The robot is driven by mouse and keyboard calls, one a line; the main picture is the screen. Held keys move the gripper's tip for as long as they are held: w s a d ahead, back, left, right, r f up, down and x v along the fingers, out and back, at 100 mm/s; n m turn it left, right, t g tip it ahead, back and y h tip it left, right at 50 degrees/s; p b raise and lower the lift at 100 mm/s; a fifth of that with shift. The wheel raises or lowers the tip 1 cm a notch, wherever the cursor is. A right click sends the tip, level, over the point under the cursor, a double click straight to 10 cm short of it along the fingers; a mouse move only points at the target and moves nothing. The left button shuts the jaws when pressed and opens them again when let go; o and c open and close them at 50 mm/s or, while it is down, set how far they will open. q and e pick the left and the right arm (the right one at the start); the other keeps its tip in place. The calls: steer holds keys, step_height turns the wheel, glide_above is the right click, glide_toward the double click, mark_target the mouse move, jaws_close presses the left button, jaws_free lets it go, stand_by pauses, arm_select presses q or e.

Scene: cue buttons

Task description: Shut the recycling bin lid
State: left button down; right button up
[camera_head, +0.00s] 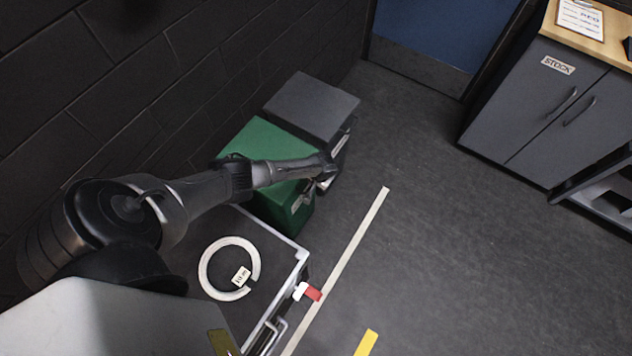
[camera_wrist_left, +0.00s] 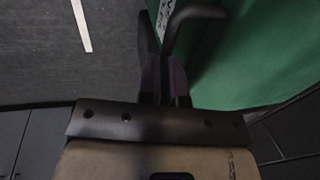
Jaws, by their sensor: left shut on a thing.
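A green bin (camera_head: 268,208) stands against the dark wall, with a white label on its front. Its green top (camera_head: 262,136) looks flat, but my left arm crosses over it and hides part of it. My left gripper (camera_head: 324,182) is at the bin's front upper edge. In the left wrist view, the gripper (camera_wrist_left: 165,70) is shut on a dark curved handle (camera_wrist_left: 192,14) beside the green bin wall (camera_wrist_left: 260,55). The exact contact between fingers and handle is dark and hard to make out. My right gripper is not in view.
A grey bin (camera_head: 311,104) stands right behind the green one. A dark case (camera_head: 190,262) with a pale ring (camera_head: 208,262) on it is in front. A grey cabinet (camera_head: 548,105) stands at right. The floor (camera_head: 450,260) between is clear.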

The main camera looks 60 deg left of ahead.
arm_select(q)
steer(key=shift+s+a+f, duration=0.25)
steer(key=shift+s+f, duration=0.2)
steer(key=shift+f, duration=0.15)
steer(key=p+v, duration=0.9)
steer(key=v, duration=0.6)
steer(key=shift+w, duration=0.35)
steer(key=shift+r, duration=0.15)
